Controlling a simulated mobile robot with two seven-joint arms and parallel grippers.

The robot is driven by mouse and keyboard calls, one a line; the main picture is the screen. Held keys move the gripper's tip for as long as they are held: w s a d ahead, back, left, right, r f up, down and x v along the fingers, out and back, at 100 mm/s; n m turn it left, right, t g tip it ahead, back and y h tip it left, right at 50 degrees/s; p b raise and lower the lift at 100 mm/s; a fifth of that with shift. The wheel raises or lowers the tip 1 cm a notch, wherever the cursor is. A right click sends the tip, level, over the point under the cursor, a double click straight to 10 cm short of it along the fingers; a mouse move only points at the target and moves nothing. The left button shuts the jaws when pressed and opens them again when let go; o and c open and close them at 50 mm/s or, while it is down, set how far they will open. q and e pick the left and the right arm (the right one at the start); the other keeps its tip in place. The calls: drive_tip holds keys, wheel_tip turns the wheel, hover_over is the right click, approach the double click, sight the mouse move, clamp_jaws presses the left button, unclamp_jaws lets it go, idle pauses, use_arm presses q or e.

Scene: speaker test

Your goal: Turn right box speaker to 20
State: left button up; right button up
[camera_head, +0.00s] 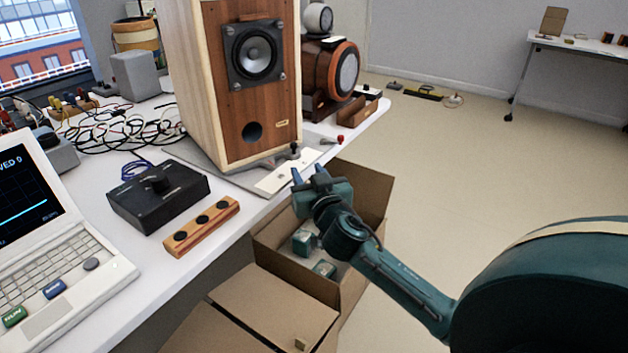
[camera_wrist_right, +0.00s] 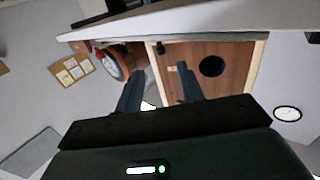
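A tall wooden box speaker (camera_head: 272,110) with a black driver and a round port stands on the white table, on a grey base plate (camera_head: 232,175). The base has a small black knob (camera_head: 295,149) at its front right. A cream card strip (camera_head: 287,178) lies in front of the base; I cannot read any marks on it. My right gripper (camera_head: 310,176) is open and empty just off the table's front edge, near the strip. The right wrist view shows its two spread fingers (camera_wrist_right: 160,92) and the speaker's front (camera_wrist_right: 236,68) upside down. My left gripper is out of view.
A black box with a knob (camera_head: 158,193), a wooden bar with three black buttons (camera_head: 202,226) and a laptop (camera_head: 60,250) lie left. An orange-fronted round speaker (camera_head: 330,78) stands behind right. Open cardboard boxes (camera_head: 372,190) stand below my right gripper.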

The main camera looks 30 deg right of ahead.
drive_tip(key=v, duration=0.3)
drive_tip(key=shift+s, duration=0.25)
